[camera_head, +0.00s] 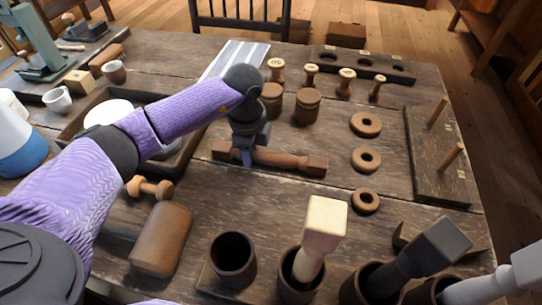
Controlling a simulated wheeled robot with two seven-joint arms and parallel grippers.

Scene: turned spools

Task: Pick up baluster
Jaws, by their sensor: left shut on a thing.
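The baluster (297,162) is a brown turned piece with square ends. It lies across the middle of the wooden table (200,258), roughly level. My left gripper (247,157) comes down from above and is shut on the baluster's left part. The jaws hide some of the wood there. I cannot tell whether the baluster touches the table or is just above it. My right gripper does not show.
Wooden rings (366,160) lie to the right, before a board with two pegs (418,150). Lidded jars (307,107) and several spools (346,82) stand behind. Dark cups (233,258) with mallets (322,226) line the front. A tray (75,122) lies left.

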